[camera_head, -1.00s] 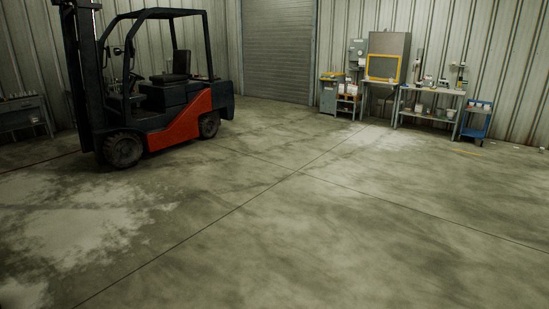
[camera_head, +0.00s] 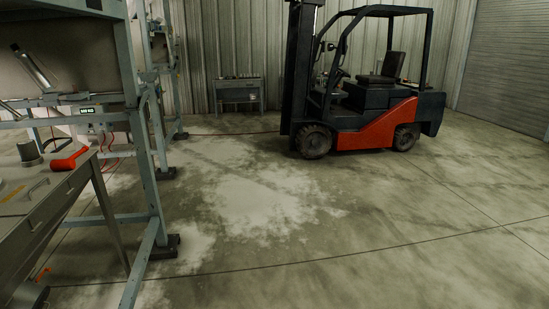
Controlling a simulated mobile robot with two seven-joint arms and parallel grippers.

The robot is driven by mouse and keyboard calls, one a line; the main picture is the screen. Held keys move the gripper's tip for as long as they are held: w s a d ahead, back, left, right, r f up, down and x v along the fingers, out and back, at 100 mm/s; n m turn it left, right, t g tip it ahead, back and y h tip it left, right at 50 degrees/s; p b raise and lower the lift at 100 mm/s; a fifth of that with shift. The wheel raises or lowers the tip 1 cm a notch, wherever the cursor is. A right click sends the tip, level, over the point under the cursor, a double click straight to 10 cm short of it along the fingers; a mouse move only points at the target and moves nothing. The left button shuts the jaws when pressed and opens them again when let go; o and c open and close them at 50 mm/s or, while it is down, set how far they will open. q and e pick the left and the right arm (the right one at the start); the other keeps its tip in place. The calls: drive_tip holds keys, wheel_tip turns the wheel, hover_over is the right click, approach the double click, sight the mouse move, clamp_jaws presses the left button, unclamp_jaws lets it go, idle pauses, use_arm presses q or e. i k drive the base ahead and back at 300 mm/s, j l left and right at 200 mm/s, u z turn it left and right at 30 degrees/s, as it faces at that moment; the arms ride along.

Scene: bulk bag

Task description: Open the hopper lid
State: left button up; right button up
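A grey-blue steel frame (camera_head: 148,170) stands at the left of the head view. The frame is cut off by the left and top edges. Neither of my grippers shows in the view.
A red and black forklift (camera_head: 365,135) stands at the back. A small table (camera_head: 238,88) is by the wall. The central and right floor is clear.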

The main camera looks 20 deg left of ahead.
sight(25, 198)
drive_tip(key=i+u, duration=0.15)
drive_tip(key=u, duration=0.25)
drive_tip(key=i+u, duration=0.15)
drive_tip(key=u, duration=0.25)
drive_tip(key=i+u, duration=0.15)
drive_tip(key=u, duration=0.25)
drive_tip(key=i+l+u, duration=0.1)
drive_tip(key=u, duration=0.3)
drive_tip(key=i+l+u, duration=0.2)
drive_tip(key=u, duration=0.25)
drive_tip(key=i+l+u, duration=0.4)
drive_tip(key=u, duration=0.85)
drive_tip(key=i+l+u, duration=0.1)
drive_tip(key=l+u, duration=1)
drive_tip(key=l, duration=0.9)
